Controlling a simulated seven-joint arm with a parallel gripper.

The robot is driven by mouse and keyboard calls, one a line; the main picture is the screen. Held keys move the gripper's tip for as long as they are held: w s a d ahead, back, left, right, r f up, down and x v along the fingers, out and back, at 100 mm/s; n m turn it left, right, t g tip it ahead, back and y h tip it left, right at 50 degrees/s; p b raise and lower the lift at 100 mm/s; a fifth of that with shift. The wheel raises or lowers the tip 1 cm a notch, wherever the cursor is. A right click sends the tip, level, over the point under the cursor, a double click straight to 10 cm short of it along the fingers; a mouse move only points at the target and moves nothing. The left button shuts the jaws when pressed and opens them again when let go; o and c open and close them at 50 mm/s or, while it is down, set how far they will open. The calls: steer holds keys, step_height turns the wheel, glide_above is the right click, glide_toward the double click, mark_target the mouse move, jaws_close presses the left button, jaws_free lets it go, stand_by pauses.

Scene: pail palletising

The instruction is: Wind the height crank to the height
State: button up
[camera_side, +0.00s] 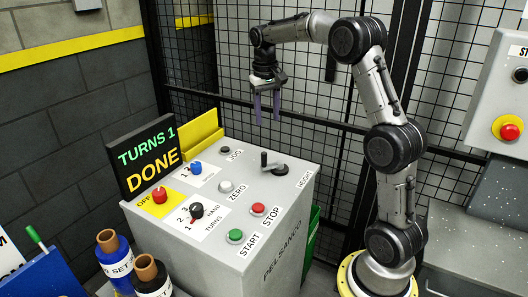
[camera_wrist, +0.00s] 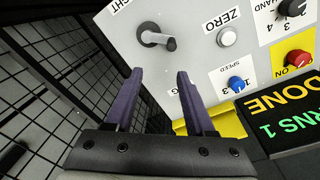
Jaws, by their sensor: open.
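The height crank (camera_side: 273,166) is a dark handle with an upright knob on the right of the grey control console top, beside the label HEIGHT. In the wrist view the crank (camera_wrist: 157,38) shows near the top, beyond the fingertips. My gripper (camera_side: 267,107) hangs above the back of the console, fingers pointing down, open and empty. In the wrist view its two purple fingers (camera_wrist: 160,75) are apart with nothing between them. A display (camera_side: 147,155) at the console's left reads TURNS 1 and DONE.
The console (camera_side: 255,225) also bears a blue speed knob (camera_side: 195,168), a red knob (camera_side: 160,195), a black turns knob (camera_side: 196,211), a white ZERO button (camera_side: 225,187), a green START button (camera_side: 235,236) and a red STOP button (camera_side: 258,209). A mesh fence (camera_side: 335,100) stands behind.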

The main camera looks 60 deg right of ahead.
steer(key=n, duration=0.5)
steer(key=n+h, duration=0.4)
steer(key=n, duration=1.8)
glide_toward(264, 153)
steer(key=x, duration=1)
steer(key=shift+d+f, duration=0.15)
steer(key=shift+f, duration=0.2)
steer(key=shift+w, duration=0.1)
jaws_close()
